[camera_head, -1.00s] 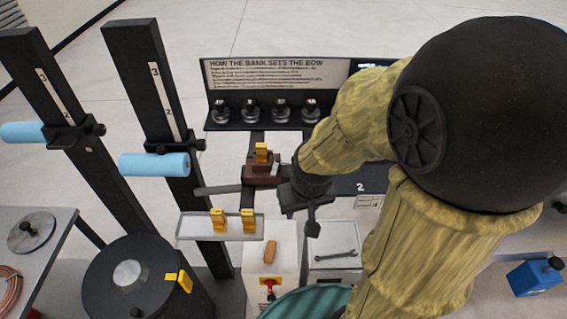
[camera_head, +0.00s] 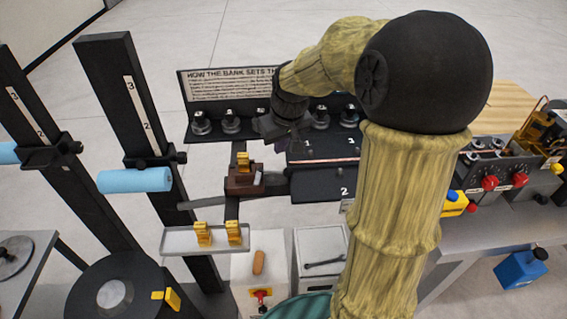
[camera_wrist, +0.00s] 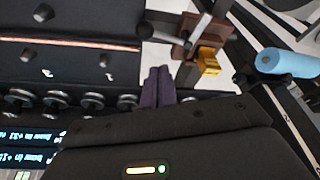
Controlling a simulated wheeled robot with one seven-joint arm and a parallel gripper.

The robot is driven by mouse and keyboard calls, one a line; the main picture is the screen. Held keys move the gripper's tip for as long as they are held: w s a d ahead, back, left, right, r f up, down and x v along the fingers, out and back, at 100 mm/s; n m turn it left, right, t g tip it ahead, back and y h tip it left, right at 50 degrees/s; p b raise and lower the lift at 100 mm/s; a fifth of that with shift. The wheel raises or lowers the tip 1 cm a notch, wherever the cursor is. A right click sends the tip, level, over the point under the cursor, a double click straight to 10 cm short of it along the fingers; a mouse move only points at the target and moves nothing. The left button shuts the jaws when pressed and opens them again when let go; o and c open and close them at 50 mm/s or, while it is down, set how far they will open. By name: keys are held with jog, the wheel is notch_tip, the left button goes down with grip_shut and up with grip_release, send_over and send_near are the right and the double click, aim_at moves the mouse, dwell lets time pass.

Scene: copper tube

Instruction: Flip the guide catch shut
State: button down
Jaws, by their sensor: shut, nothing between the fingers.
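A brown guide block (camera_head: 243,184) with a yellow piece (camera_head: 243,160) on top stands on the dark bank. A dark grey bar (camera_head: 203,201) sticks out to its left. I cannot tell which part is the catch or how it stands. The block also shows in the wrist view (camera_wrist: 189,32), with the yellow piece (camera_wrist: 208,62) beside it. My gripper (camera_head: 281,147) hangs behind and to the right of the block, apart from it. Its purple fingers (camera_wrist: 158,86) are together and empty in the wrist view. A thin copper tube (camera_head: 322,160) lies along the dark panel to the right.
A row of knobs (camera_head: 231,121) runs behind, under a printed sign (camera_head: 222,82). A grey tray (camera_head: 193,246) with two yellow blocks stands in front. Posts with blue rollers (camera_head: 135,181) rise at left. My arm covers much of the right middle.

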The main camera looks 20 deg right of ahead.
jog(key=shift+w+d+r, duration=0.45)
jog(key=shift+w+r, duration=0.25)
jog(key=shift+w, duration=0.1)
jog(key=shift+f, duration=0.1)
jog(key=p+x, duration=0.1)
jog(key=x, duration=0.8)
jog(key=shift+w+a+f+p, duration=0.1)
jog(key=shift+w+f+p, duration=0.1)
jog(key=shift+p, duration=0.1)
jog(key=shift+s+d+r+p, duration=0.15)
jog(key=shift+s+p, duration=0.4)
jog(key=shift+s, duration=0.4)
jog(key=shift+s+d+r+p, duration=0.15)
jog(key=shift+s+p, duration=0.35)
jog(key=shift+s, duration=0.45)
jog(key=shift+f, duration=0.1)
jog(key=shift+d, duration=0.1)
